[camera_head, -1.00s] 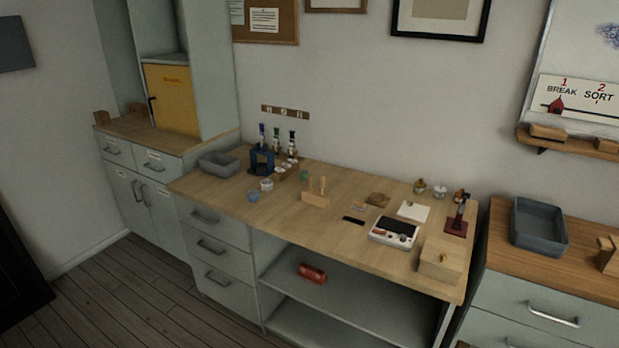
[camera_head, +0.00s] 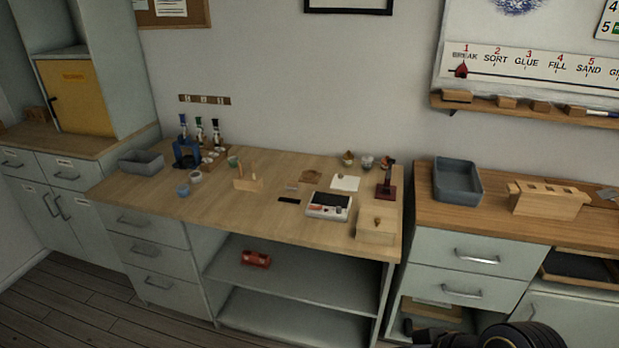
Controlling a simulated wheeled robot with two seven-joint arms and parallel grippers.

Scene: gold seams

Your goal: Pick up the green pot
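The small green pot (camera_head: 233,162) stands on the wooden worktop (camera_head: 215,200), towards its back left. It sits right of the rack of bottles and behind a small wooden block holder. It is small in the view, so its contents cannot be made out. A dark part of my own arm shows at the bottom right edge, far from the pot. No gripper fingers show, and my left arm is out of view.
Near the pot are a blue pot (camera_head: 183,190), a white pot (camera_head: 195,176), a blue stand (camera_head: 186,153) with bottles, and a wooden holder (camera_head: 248,184). A grey bin (camera_head: 142,162) stands at the left end. The worktop's front left is clear. A second counter (camera_head: 440,212) stands right.

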